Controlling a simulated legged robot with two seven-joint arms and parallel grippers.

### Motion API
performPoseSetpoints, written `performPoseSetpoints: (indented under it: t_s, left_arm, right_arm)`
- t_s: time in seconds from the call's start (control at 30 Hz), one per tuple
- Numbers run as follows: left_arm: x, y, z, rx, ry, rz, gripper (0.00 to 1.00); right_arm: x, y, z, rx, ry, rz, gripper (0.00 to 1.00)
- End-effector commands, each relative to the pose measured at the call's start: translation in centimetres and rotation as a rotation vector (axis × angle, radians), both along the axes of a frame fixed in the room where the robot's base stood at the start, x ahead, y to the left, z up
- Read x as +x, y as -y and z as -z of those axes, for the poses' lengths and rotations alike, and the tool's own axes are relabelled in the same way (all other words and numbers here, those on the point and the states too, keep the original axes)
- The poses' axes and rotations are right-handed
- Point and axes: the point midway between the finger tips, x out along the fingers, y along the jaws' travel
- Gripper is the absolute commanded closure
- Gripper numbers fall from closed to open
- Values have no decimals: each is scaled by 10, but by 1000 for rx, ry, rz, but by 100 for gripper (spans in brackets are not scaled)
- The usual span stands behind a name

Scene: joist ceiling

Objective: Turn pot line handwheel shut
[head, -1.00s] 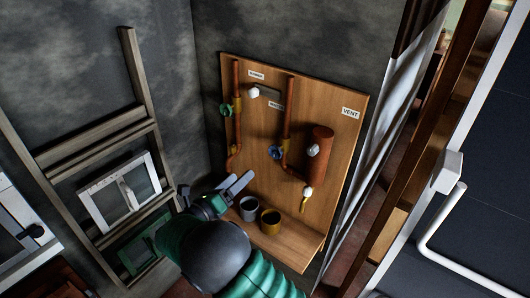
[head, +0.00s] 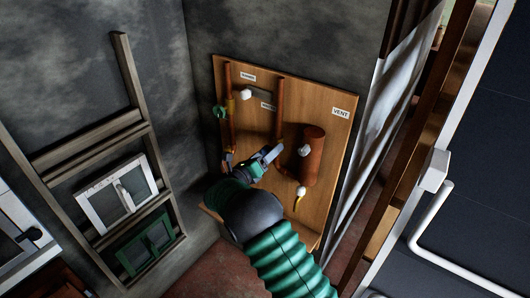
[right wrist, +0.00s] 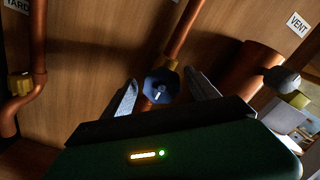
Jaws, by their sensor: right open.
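A wooden board (head: 340,130) on the wall carries copper pipes. In the right wrist view a dark blue handwheel (right wrist: 161,84) sits on the middle pipe (right wrist: 182,28). My right gripper (head: 271,154) is in front of that pipe in the head view and hides this wheel there. In the right wrist view the right gripper (right wrist: 163,88) is open, with the blue wheel showing between its fingers; I cannot tell whether they touch it. A green handwheel (head: 220,111) is on the left pipe. Which wheel is the pot line's is not readable. My left gripper is not in view.
A copper cylinder (head: 314,150) with a pale knob (head: 304,151) stands right of the gripper. A VENT label (head: 341,112) is at upper right. A wooden rack with a white-framed window (head: 118,195) is at left. A white handle (head: 422,228) is at right.

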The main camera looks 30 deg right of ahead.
Motion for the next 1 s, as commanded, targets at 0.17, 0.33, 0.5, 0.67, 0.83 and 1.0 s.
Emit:
performPoseSetpoints:
  t_s: [0.17,0.33,0.5,0.67,0.83,1.0]
  left_arm:
    - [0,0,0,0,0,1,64]
    - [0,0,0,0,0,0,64]
    - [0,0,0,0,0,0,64]
    - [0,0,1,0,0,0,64]
    - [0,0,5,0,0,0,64]
    - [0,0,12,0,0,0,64]
  right_arm:
    - [-1,-2,-1,-1,1,0,50]
    - [0,-4,-2,-3,1,0,73]
    - [0,-5,-2,-3,1,-3,94]
    - [0,-6,-2,-1,7,-4,94]
    - [1,-8,-1,13,43,-6,94]
    - [1,-9,0,47,125,-7,94]
